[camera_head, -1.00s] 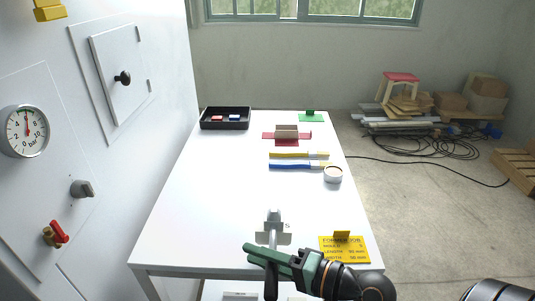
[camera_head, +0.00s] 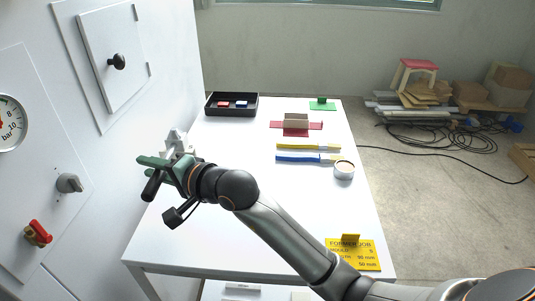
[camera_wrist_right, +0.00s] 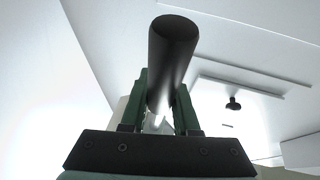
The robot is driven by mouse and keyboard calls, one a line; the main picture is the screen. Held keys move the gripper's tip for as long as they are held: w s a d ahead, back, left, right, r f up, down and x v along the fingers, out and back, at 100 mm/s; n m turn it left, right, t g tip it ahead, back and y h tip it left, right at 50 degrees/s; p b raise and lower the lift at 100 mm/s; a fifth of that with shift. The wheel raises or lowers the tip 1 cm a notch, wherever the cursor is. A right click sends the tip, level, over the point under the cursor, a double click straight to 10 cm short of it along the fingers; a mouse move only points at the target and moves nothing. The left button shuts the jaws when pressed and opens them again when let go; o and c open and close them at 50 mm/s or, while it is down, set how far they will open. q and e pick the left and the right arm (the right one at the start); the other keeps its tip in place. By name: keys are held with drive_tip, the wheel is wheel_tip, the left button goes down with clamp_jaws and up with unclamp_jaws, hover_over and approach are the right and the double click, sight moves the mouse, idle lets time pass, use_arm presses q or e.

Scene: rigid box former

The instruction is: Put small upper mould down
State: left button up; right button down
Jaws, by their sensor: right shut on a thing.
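My right gripper (camera_head: 168,174) is shut on the black handle (camera_head: 152,187) of the small upper mould. The mould's pale grey body (camera_head: 177,141) shows just beyond the fingers, over the left edge of the table (camera_head: 240,215). I cannot tell how high it hangs, and the gripper hides part of it. In the right wrist view the black handle (camera_wrist_right: 172,65) stands between the green fingers (camera_wrist_right: 160,108), and the mould's body is mostly hidden. My left gripper is not in view.
A black tray (camera_head: 231,115) with a red and a blue block stands at the back left. A red piece with a box (camera_head: 296,124), yellow and blue brushes, a round tub (camera_head: 344,170) and a yellow job sign (camera_head: 353,256) are on the right. The table's middle is clear. A white cabinet (camera_head: 90,170) flanks the left.

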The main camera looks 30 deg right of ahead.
sight(183, 150)
drive_tip(key=shift+m, duration=0.3)
drive_tip(key=w+d, duration=0.1)
drive_tip(key=d, duration=0.1)
drive_tip(key=w+d+p, duration=0.1)
drive_tip(key=w+d, duration=0.2)
drive_tip(key=d, duration=0.2)
drive_tip(key=shift+w+f, duration=0.25)
drive_tip(key=shift+f, duration=0.15)
drive_tip(key=d+f, duration=0.2)
drive_tip(key=w+d+f, duration=0.1)
drive_tip(key=d+f, duration=0.1)
drive_tip(key=f, duration=0.1)
drive_tip(key=shift+w, duration=0.1)
drive_tip(key=f, duration=0.2)
drive_tip(key=d+f, duration=0.1)
drive_tip(key=f, duration=0.1)
drive_tip(key=shift+w+f+b, duration=0.1)
drive_tip(key=shift+w+b, duration=0.05)
drive_tip(key=shift+b, duration=0.15)
drive_tip(key=c, duration=1.1)
unclamp_jaws()
drive_tip(key=shift+f, duration=0.25)
drive_tip(key=o, duration=0.4)
